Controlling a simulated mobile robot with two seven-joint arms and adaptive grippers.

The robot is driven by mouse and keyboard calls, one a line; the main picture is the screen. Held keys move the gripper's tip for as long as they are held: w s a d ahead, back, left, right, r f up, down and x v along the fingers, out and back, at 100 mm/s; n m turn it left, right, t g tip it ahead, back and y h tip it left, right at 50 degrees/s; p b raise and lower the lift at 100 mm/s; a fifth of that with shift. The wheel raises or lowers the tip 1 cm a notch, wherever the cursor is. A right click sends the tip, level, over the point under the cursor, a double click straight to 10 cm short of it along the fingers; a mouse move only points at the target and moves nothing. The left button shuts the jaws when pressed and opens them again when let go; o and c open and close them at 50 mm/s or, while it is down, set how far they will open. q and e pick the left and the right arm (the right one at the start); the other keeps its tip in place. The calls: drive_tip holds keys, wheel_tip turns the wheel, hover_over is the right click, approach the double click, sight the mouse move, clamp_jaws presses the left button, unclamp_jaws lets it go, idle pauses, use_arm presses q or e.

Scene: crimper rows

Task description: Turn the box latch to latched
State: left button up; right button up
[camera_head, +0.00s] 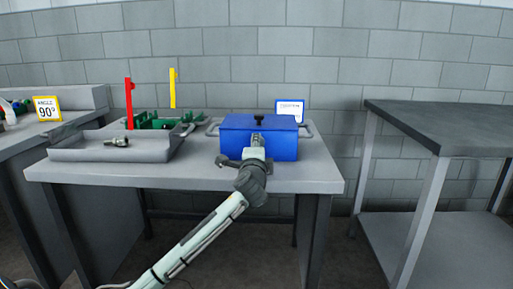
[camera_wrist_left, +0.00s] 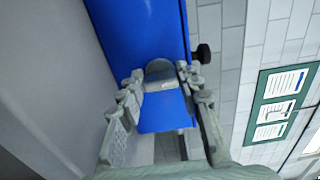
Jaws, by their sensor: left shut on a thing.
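The blue box (camera_head: 232,138) stands on the grey table, with a dark knob (camera_head: 259,117) on top. It also shows in the left wrist view (camera_wrist_left: 146,28), turned on its side. A grey latch (camera_wrist_left: 160,74) is on its front face. My left gripper (camera_head: 257,146) is at the middle of that front. In the left wrist view my left gripper (camera_wrist_left: 160,84) has its two fingertips on either side of the latch, shut on it. The fingers partly hide the latch, and its exact angle is hard to tell. My right gripper is not in view.
A grey tray (camera_head: 75,155) with a metal part (camera_head: 117,142) lies left of the box. Green parts (camera_head: 160,122) and red (camera_head: 129,103) and yellow (camera_head: 173,88) posts stand behind it. A white sign (camera_head: 290,107) is behind the box. The right-hand table (camera_head: 450,122) is bare.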

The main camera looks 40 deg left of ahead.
use_arm(q)
drive_tip(key=o, duration=1.2)
drive_tip(key=shift+c, duration=0.2)
drive_tip(key=v, duration=1.2)
